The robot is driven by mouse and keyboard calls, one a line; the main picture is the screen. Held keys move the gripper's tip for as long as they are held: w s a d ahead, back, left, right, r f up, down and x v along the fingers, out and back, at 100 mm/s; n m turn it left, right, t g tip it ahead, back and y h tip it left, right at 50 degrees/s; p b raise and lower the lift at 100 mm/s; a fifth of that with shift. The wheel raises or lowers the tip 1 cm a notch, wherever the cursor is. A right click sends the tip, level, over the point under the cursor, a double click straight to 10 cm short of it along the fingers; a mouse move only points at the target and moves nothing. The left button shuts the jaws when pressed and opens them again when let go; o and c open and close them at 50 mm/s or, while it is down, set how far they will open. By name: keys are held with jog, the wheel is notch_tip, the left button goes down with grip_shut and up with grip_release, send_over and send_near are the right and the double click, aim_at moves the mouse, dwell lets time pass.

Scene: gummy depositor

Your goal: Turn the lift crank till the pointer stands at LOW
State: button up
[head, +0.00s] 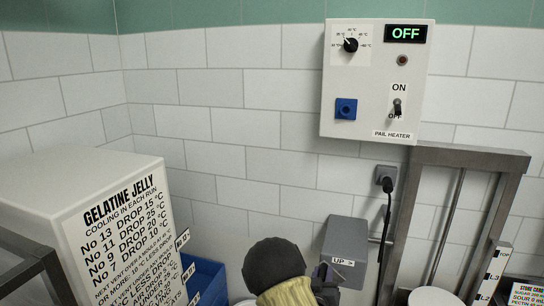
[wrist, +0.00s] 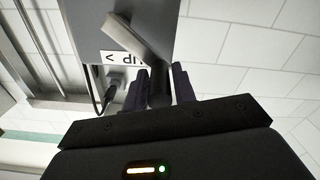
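The lift crank's grey box (head: 347,240), with an "UP" arrow label, is low on the wall in the head view. In the wrist view the box (wrist: 88,22) and label appear turned over, with a grey crank arm (wrist: 128,40) slanting across. My gripper (wrist: 160,86) has its two dark fingers on either side of the dark crank handle (wrist: 159,98), which fills the gap between them. In the head view my gripper (head: 326,274) is beside the box, partly hidden by my wrist. The scale (head: 490,275) shows TOP, L3 and L2. LOW is out of view, and I cannot make out the pointer.
A metal lift frame (head: 410,190) stands right of the crank box, with a plug and cable (head: 386,210) between them. A pail heater panel (head: 370,100) reading OFF is above. A gelatine jelly cabinet (head: 50,200) and a blue bin (head: 205,278) are at left.

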jog(key=c, duration=0.4)
jog(key=f+b, duration=0.1)
jog(key=a+f+b, duration=0.1)
jog(key=f+b, duration=0.1)
jog(key=shift+w+a+f, duration=0.1)
jog(key=shift+w+a, duration=0.1)
jog(key=shift+f, duration=0.1)
notch_tip(320, 180, down, 3)
jog(key=b, duration=0.3)
jog(key=shift+b, duration=0.35)
